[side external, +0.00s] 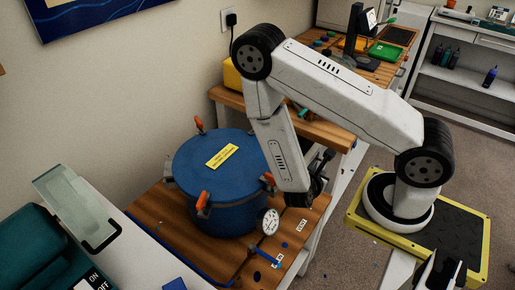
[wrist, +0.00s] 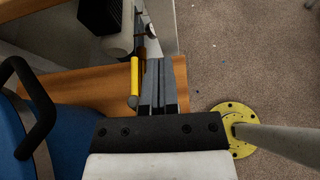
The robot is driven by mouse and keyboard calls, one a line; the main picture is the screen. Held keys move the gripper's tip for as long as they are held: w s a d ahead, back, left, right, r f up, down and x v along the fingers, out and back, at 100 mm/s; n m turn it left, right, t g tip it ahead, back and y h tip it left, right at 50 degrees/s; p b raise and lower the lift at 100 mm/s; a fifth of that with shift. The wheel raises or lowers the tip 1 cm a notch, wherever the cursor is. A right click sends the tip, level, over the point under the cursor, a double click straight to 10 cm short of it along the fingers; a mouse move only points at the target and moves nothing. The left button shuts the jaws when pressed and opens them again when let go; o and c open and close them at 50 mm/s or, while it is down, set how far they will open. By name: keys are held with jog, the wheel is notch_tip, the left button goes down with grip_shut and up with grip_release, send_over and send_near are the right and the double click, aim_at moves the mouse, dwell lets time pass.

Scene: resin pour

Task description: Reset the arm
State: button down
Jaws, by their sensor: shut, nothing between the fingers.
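My gripper shows in the wrist view (wrist: 164,66) with its two grey fingers side by side, shut and empty. In the side external view my gripper (side external: 324,166) is a small dark shape just right of the blue pressure pot (side external: 225,190), apart from it; its fingers are hard to make out there. My arm is bent, with its elbow high above the pot. The pot's lid is on, with orange-handled clamps around the rim and a yellow label on top. In the wrist view the pot (wrist: 15,145) is at the lower left.
The pot stands on a wooden bench (side external: 160,207) with a round gauge (side external: 269,222) at its front. A wooden table (side external: 390,78) with small items stands behind. A black handle (wrist: 40,100) and a yellow rod (wrist: 134,82) are left of my fingers. Open carpet (wrist: 250,50) lies right.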

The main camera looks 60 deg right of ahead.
jog(key=w+a+r+m+y, duration=0.2)
jog(key=a+r+m+y, duration=0.2)
jog(key=r+m, duration=0.1)
jog(key=w+a+r+m+t+y, duration=0.1)
jog(key=w+a+r+m+y, duration=0.2)
jog(key=a+r+m+y, duration=0.1)
jog(key=w+a+r+m+y, duration=0.2)
jog(key=a+r+m+y, duration=0.2)
jog(key=r+m, duration=0.3)
jog(key=shift+w+a+m+t+y, duration=0.3)
jog(key=shift+w+m+t, duration=0.1)
jog(key=shift+m, duration=0.2)
jog(key=shift+w+a+r, duration=0.1)
jog(key=shift+w+r, duration=0.1)
jog(key=shift+r, duration=0.2)
